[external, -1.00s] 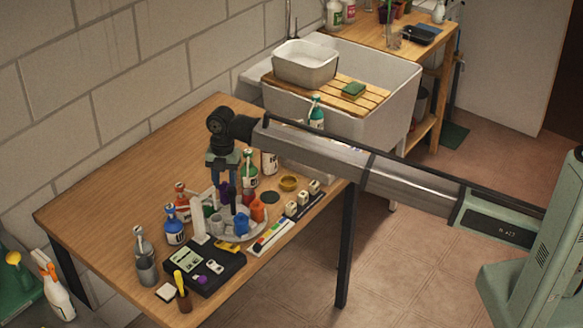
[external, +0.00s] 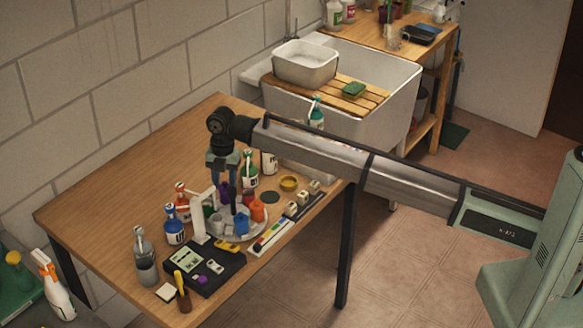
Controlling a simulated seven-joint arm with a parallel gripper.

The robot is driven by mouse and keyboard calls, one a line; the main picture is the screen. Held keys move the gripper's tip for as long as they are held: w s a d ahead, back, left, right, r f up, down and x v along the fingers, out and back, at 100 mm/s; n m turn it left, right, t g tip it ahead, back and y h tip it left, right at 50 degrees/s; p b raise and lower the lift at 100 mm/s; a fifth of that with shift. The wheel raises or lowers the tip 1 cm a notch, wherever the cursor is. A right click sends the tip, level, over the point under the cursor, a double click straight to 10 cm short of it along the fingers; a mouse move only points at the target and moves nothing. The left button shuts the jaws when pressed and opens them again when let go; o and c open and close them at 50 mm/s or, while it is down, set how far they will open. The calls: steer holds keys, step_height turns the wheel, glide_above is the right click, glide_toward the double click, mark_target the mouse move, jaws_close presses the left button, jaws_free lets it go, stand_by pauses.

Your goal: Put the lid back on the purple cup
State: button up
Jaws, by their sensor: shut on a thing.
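My gripper (external: 224,180) points down over the round grey rack (external: 262,238) on the wooden table. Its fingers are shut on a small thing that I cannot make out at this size. A purple cup (external: 223,192) shows just below and behind the fingers, partly hidden. I cannot tell whether the held thing touches it. A blue cup (external: 241,225) and an orange cup (external: 257,211) stand on the rack, with grey cups beside them. A dark upright post (external: 233,202) rises among the cups. I cannot identify the lid for certain.
Spray bottles, one blue (external: 174,226) and one green (external: 249,170), stand close around the rack. A black tray (external: 222,276) with a small purple round piece (external: 202,279) lies in front. A yellow dish (external: 289,183) sits to the right. The table's back left is clear.

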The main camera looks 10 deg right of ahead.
steer(key=shift+f, duration=0.1)
stand_by(0.8)
steer(key=o, duration=1.6)
steer(key=shift+c, duration=0.2)
steer(key=shift+r, duration=3.5)
jaws_close()
steer(key=shift+f, duration=2.5)
